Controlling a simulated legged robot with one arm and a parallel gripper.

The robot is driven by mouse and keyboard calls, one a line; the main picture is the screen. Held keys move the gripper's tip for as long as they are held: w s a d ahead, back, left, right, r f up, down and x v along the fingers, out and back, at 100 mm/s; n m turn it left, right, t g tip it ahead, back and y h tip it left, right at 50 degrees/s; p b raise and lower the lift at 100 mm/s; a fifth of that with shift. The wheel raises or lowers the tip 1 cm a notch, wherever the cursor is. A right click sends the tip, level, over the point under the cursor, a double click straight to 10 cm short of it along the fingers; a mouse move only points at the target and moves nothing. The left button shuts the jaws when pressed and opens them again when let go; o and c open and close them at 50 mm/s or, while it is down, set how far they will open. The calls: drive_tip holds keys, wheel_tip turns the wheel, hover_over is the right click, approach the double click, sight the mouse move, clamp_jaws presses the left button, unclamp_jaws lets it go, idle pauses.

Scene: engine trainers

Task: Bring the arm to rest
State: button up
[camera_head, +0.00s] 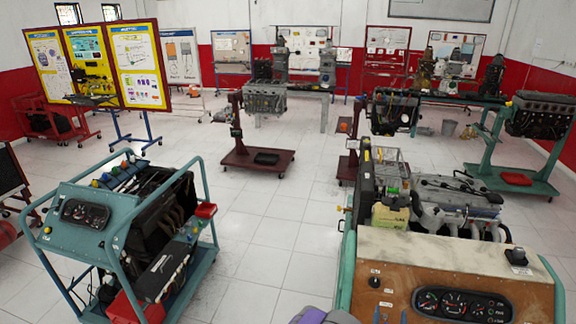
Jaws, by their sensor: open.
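My gripper does not show in the head view. Only a small grey and purple rounded shape (325,316) shows at the bottom edge, slightly right of the middle. It may be part of my own body or arm, but most of it is cut off by the frame. I cannot see the fingers or anything held.
A teal-framed engine trainer (84,226) stands at the near left. Another trainer with a wooden gauge panel (455,265) stands at the near right. White tiled floor (268,232) lies clear between them. Engines on stands (265,99) and display boards (88,62) stand farther back.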

drive_tip(key=s+d+r+m+g+h+b, duration=0.1)
drive_tip(key=s+d+r+m+g+h, duration=0.15)
drive_tip(key=d+r+m+h, duration=0.55)
drive_tip(key=s+d+r+m+g+h+b, duration=0.15)
drive_tip(key=s+r+h, duration=0.35)
drive_tip(key=r, duration=0.7)
drive_tip(key=s+r+m+g+b, duration=0.1)
drive_tip(key=s+r+m+g, duration=0.2)
drive_tip(key=s+m+g, duration=0.75)
drive_tip(key=s+r+m+g+b, duration=0.2)
drive_tip(key=s+r+m+g, duration=0.2)
drive_tip(key=s+m+g, duration=0.65)
drive_tip(key=s+a+f+m+g+y+b, duration=0.2)
drive_tip(key=s+a+f+m+y+b, duration=0.1)
drive_tip(key=s+a+f+y, duration=0.7)
drive_tip(key=w+a+f+t+y, duration=0.1)
drive_tip(key=a+t+y, duration=0.1)
drive_tip(key=a, duration=0.4)
drive_tip(key=w+a+f+t+y+b, duration=0.1)
drive_tip(key=w+a+t+y, duration=0.1)
drive_tip(key=a+t+y, duration=0.1)
drive_tip(key=w+a+f+n+t+y+b, duration=0.1)
drive_tip(key=w+a+f+t+y, duration=0.1)
drive_tip(key=a+y, duration=0.3)
drive_tip(key=a, duration=0.3)
drive_tip(key=shift+a, duration=0.3)
